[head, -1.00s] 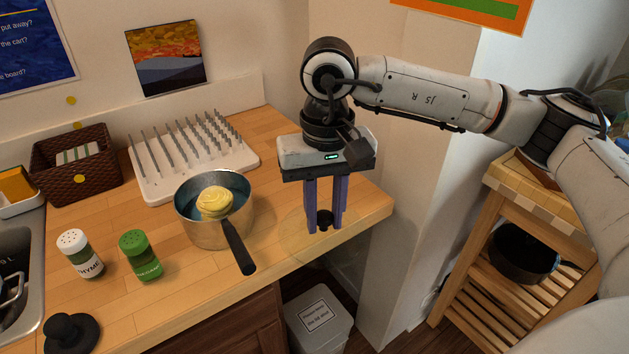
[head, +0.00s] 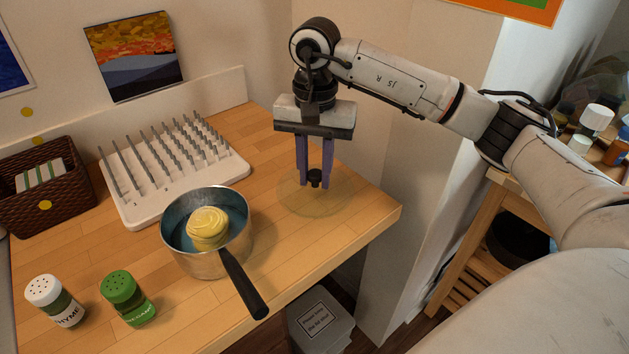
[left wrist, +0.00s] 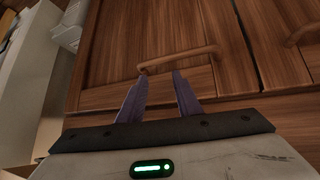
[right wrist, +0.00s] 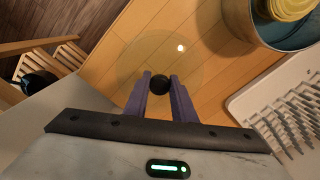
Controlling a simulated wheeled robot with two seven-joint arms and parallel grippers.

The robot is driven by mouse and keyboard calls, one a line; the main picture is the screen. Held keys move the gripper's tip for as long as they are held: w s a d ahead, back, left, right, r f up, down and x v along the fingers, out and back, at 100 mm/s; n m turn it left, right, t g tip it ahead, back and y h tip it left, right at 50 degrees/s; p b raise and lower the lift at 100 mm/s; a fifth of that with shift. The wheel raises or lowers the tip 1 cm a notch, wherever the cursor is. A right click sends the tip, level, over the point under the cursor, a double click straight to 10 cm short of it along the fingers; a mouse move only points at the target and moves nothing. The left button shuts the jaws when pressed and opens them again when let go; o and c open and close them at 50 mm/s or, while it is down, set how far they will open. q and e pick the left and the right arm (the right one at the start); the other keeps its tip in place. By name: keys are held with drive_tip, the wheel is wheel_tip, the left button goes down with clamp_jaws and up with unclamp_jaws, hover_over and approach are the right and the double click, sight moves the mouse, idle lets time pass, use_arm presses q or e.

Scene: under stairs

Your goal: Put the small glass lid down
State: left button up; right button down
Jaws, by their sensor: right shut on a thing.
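The small glass lid (head: 340,201) is a clear disc with a black knob, over the right end of the wooden counter, right of the pot. My right gripper (head: 315,178) points down and is shut on the lid's black knob. In the right wrist view the knob sits between the purple fingers (right wrist: 160,86), and the clear disc (right wrist: 190,62) spreads over the counter. I cannot tell whether the lid touches the wood. My left gripper (left wrist: 160,88) shows only in the left wrist view. Its fingers are apart and empty, facing a wooden cabinet door with a handle (left wrist: 178,60).
A steel pot (head: 205,262) holding a yellow item stands left of the lid, its black handle (head: 243,284) pointing to the front. A white peg rack (head: 170,200) lies behind it. Two shakers (head: 128,298) stand at the front left. The counter's right edge is near the lid.

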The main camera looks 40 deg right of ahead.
sight(315, 174)
wheel_tip(315, 174, down, 3)
drive_tip(key=shift+r, duration=0.2)
drive_tip(key=shift+f, duration=0.25)
drive_tip(key=c, duration=1.5)
unclamp_jaws()
